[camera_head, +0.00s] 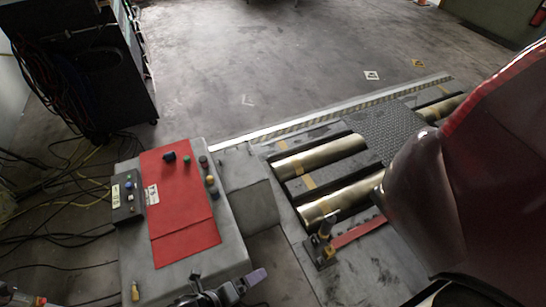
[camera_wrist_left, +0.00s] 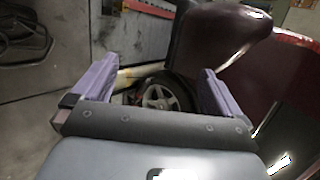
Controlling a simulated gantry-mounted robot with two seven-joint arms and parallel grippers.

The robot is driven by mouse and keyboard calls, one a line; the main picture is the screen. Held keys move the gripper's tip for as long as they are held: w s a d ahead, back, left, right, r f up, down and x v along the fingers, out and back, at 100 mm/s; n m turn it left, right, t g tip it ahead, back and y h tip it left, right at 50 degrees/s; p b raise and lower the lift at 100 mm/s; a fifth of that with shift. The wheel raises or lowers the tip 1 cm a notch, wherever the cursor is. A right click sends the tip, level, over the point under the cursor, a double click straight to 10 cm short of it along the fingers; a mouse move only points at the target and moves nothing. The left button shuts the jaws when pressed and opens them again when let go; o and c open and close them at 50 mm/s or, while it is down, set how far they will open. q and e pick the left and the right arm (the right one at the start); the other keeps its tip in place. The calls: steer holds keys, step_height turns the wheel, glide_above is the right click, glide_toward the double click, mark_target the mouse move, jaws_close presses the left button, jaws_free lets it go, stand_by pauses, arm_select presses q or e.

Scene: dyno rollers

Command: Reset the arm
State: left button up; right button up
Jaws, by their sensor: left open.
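My left gripper (camera_head: 240,284) is at the bottom centre of the head view, in front of the lower edge of a grey console (camera_head: 232,248); one purple finger shows clearly there. In the left wrist view my left gripper (camera_wrist_left: 158,68) has its two purple fingers wide apart, with nothing held between them. A car wheel (camera_wrist_left: 160,98) with a grey rim shows beyond the gap. My right gripper is not in view.
The console has a red panel (camera_head: 180,215) with several knobs and buttons. A dark red car (camera_head: 480,180) fills the right side. Metal rollers (camera_head: 320,157) lie in the floor beside it. A dark cabinet (camera_head: 95,75) and loose cables stand left.

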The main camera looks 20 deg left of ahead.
arm_select(q)
steer(key=a+r+n+g+y+p, duration=0.1)
steer(key=a+r+n+y, duration=0.4)
steer(key=n, duration=0.9)
steer(key=s+a+n+g, duration=0.4)
steer(key=s+n, duration=0.1)
steer(key=n, duration=0.6)
step_height(320, 180, up, 37)
steer(key=p, duration=3.8)
steer(key=shift+s+r, duration=0.15)
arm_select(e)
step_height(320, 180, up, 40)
arm_select(q)
steer(key=shift+a, duration=0.1)
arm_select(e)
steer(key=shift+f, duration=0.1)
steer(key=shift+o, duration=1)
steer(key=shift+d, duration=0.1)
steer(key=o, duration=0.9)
